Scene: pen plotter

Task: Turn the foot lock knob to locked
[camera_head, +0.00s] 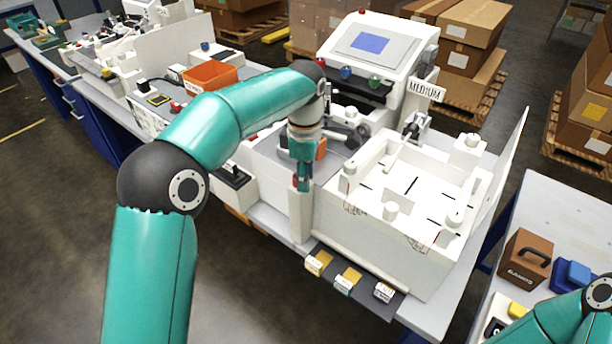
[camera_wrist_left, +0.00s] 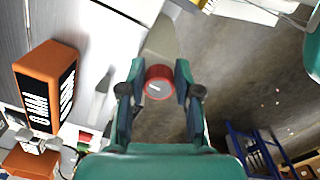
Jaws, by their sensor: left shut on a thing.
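The foot lock knob (camera_wrist_left: 158,82) is a small red round knob with a white line on its face. In the left wrist view it sits between the two teal fingers of my left gripper (camera_wrist_left: 159,74), which is shut on it. In the head view my left gripper (camera_head: 304,180) points down at the front edge of the white machine, and the knob is mostly hidden there. I cannot read any lock marking by the knob. My right gripper is not in view; only part of my right arm shows at the lower right.
An orange block with white lettering on black (camera_wrist_left: 46,88) lies left of the gripper in the wrist view. A white fixture with pegs (camera_head: 405,190) stands right of my left gripper. A screen console (camera_head: 370,50) and an orange bin (camera_head: 210,75) are behind.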

